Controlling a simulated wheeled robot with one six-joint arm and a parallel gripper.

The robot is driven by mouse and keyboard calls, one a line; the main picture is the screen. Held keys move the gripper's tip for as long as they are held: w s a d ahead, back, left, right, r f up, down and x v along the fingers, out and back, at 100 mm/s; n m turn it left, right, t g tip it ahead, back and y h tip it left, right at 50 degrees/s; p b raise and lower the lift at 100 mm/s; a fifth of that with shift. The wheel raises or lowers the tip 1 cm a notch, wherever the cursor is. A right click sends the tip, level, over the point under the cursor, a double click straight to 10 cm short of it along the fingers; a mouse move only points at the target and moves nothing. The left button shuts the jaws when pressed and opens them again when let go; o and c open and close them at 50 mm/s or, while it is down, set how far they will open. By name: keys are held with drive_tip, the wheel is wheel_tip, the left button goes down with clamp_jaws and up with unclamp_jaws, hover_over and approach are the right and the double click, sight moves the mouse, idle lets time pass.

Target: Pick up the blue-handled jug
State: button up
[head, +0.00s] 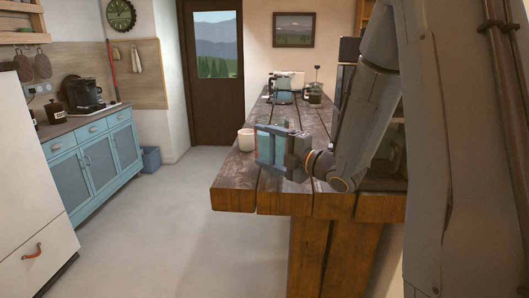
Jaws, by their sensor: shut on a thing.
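A pale, cream-coloured jug (246,139) is at the left edge of the wooden table, right at the fingertips of my gripper (262,146). My gripper reaches in from the right with its blue-grey fingers pointing left, and it is shut on the jug. The fingers hide the jug's handle side, so its blue handle cannot be made out. The jug looks upright. I cannot tell whether its base touches the table or is slightly above it.
The long plank table (235,188) runs away from me. Small appliances and dishes (285,88) stand at its far end. A blue cabinet (95,165) with a dark coffee maker (82,92) and a white fridge (30,190) are at left. The floor between is clear.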

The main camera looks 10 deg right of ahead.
wheel_tip(320, 180, up, 8)
drive_tip(key=b, duration=0.1)
idle(0.7)
drive_tip(key=shift+r, duration=0.2)
idle(1.0)
